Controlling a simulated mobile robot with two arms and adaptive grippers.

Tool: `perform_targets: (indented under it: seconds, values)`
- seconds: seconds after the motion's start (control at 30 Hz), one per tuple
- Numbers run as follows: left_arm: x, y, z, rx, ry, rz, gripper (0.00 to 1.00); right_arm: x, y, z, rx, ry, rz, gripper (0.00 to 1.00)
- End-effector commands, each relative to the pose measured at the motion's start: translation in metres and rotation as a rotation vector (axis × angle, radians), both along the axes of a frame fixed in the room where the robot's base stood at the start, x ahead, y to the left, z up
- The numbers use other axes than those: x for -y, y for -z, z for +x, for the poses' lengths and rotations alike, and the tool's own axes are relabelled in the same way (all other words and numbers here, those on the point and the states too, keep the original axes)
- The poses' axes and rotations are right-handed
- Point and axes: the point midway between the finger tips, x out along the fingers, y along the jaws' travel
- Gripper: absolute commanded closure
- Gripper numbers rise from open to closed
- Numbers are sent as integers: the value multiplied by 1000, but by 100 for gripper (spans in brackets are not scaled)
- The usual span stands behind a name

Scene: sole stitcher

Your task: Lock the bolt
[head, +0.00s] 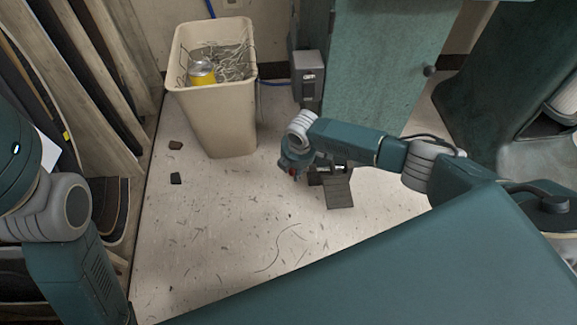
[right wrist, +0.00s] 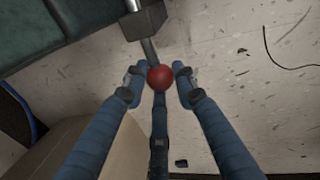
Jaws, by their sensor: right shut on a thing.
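A red ball knob (right wrist: 160,77) sits on a short dark rod (right wrist: 149,50) that comes out of a dark block (right wrist: 146,20) in the right wrist view. My right gripper (right wrist: 158,82) is shut on the knob, with a finger on either side of it. In the head view my right gripper (head: 291,170) is low near the floor, beside a grey foot pedal (head: 339,192), and a speck of the red knob shows there. The bolt itself is not clearly seen. My left arm is at the left edge; its gripper is out of view.
A beige bin (head: 213,120) with wire scraps and a yellow can (head: 202,72) stands behind and left of the right gripper. A green machine cabinet (head: 385,65) stands behind my right arm. Boards (head: 70,80) lean at left. The littered floor (head: 210,230) is mostly clear.

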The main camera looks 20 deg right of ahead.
Motion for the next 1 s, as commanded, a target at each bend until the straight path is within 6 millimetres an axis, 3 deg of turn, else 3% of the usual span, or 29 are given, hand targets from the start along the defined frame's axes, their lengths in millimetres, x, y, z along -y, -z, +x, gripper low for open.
perform_targets:
  seconds: [0.2, 0.23, 0.3, 0.67, 0.83, 1.0]
  values:
    - [0, 0, 0, 1, 0, 1, 100, 8, 2, -2, -7, 5, -14, 100]
    - [0, 0, 0, 1, 0, 1, 100, 8, 2, -2, -7, 5, -15, 69]
    - [0, 0, 0, 1, 0, 1, 100, 9, 2, -2, -8, 6, -14, 55]
    - [0, 0, -1, 2, 0, 0, 100, 5, -2, -1, -4, 4, -8, 54]
    - [0, 0, -1, 2, 0, 0, 100, 5, -25, -5, -2, 2, -8, 54]
    - [0, 0, 0, 1, 0, 1, 100, 5, -62, -13, -1, 2, -9, 54]
